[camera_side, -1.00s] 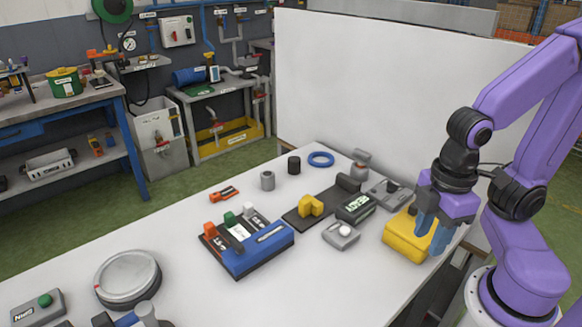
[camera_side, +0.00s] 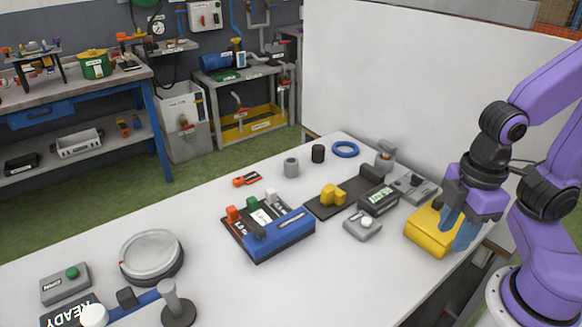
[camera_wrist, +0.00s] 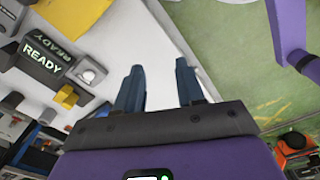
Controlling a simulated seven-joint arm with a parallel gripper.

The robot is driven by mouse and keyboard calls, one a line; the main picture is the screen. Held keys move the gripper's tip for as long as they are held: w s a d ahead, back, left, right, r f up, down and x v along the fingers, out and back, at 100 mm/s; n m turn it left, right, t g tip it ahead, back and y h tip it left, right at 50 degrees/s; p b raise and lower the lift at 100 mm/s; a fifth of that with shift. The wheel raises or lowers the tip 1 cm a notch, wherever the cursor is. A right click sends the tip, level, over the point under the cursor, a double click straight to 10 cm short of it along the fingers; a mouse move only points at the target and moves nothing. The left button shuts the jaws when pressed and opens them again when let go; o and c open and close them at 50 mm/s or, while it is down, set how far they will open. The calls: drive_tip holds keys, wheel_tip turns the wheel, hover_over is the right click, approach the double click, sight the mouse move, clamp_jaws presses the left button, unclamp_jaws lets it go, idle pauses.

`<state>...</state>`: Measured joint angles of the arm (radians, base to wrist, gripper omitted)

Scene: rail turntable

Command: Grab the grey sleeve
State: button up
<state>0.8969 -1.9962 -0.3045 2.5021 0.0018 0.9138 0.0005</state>
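The grey sleeve (camera_side: 291,168) is a small upright grey cylinder with a dark opening on top. It stands on the white table towards the back, beside a black cylinder (camera_side: 318,153). My gripper (camera_side: 461,234) is at the right end of the table, beside the yellow block, well apart from the sleeve. In the wrist view my gripper's two blue fingers (camera_wrist: 160,70) are spread with nothing between them. I cannot make out the sleeve for certain in the wrist view.
The yellow block (camera_side: 432,232) is close to my fingers. A blue ring (camera_side: 345,149) lies behind.

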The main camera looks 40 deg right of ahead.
idle(0.3)
drive_tip(key=o, duration=0.7)
